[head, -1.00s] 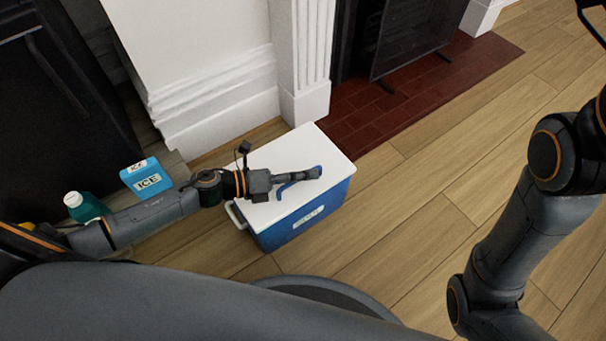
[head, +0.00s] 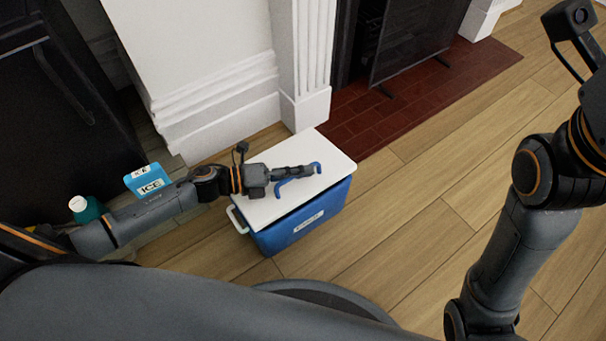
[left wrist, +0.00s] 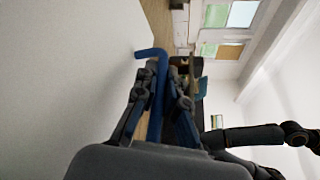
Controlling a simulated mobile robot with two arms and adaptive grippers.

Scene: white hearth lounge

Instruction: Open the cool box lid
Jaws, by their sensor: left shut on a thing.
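The cool box (head: 300,228) is blue and stands on the wood floor in front of the hearth. Its white lid (head: 328,150) lies over it, and a thin dark gap seems to show under its near edge. My left gripper (head: 308,171) reaches over the lid, shut on the blue handle (head: 284,188). In the left wrist view the handle (left wrist: 152,53) sits between my fingers (left wrist: 160,90), with the white lid (left wrist: 70,70) filling the left side. My right arm shows at the right of the head view; its fingers are out of frame.
A blue ice pack (head: 149,182) and a teal bottle (head: 86,209) with a white cap are left of the box, close to my left arm. The white fireplace surround (head: 303,105) and brick hearth (head: 400,110) lie behind. Floor to the right is clear.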

